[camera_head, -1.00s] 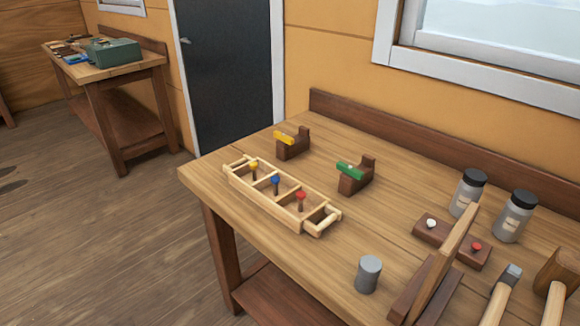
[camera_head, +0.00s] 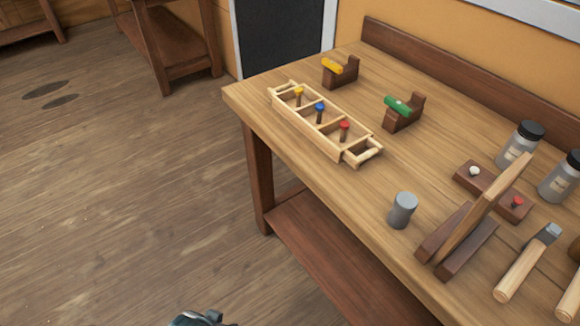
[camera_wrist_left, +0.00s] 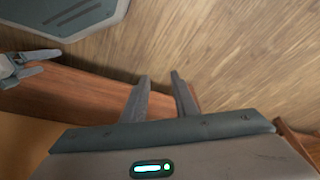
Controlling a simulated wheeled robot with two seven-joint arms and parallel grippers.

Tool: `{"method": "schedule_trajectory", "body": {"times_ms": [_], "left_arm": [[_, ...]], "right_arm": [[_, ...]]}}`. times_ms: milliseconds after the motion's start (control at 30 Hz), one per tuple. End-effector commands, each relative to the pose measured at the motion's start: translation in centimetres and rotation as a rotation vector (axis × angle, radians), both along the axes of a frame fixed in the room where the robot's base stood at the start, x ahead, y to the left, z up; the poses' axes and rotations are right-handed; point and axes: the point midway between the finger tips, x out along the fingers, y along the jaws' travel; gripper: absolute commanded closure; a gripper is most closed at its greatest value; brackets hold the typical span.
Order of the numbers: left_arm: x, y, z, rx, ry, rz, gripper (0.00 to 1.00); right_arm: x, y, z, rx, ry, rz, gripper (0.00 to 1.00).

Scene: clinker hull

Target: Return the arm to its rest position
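My left gripper (camera_wrist_left: 161,76) shows in the left wrist view with its two grey fingers apart and nothing between them. Wooden floor and a dark brown board lie behind it. Another grey gripper, seemingly my right one (camera_wrist_left: 52,62), shows at the left edge of that view with its fingers apart and empty. In the head view only a dark piece of my arm shows at the bottom edge; neither gripper's fingers show there. Both grippers are clear of the objects on the workbench (camera_head: 300,180).
The bench holds a wooden tray (camera_head: 332,150) with yellow, blue and red-topped pegs, two brown blocks with yellow (camera_head: 332,66) and green (camera_head: 397,106) pieces, a grey cylinder (camera_head: 402,210), a wooden stand (camera_head: 480,220), jars (camera_head: 520,145) and tools.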

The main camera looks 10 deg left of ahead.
Motion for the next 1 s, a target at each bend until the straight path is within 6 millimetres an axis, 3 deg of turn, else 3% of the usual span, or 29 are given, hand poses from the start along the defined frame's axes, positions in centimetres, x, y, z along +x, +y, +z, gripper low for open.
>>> {"method": "schedule_trajectory", "body": {"times_ms": [300,600,800,1000], "left_arm": [[1.4,-1.3,-11.8,-0.023,-0.046,-0.013,0.74],[-0.3,-2.1,-21.5,-0.047,-0.099,-0.025,0.74],[-1.5,-2.2,-24.3,-0.054,-0.121,-0.03,0.74],[-1.7,-2.3,-24.8,-0.056,-0.127,-0.031,0.74]], "right_arm": [[1.3,0.0,0.4,0.001,-0.019,0.001,0.1],[0.7,0.1,0.2,0.003,-0.017,0.002,0.1],[0.2,0.2,0.1,0.004,-0.012,0.002,0.1],[0.0,0.3,0.0,0.004,-0.01,0.002,0.1]]}}
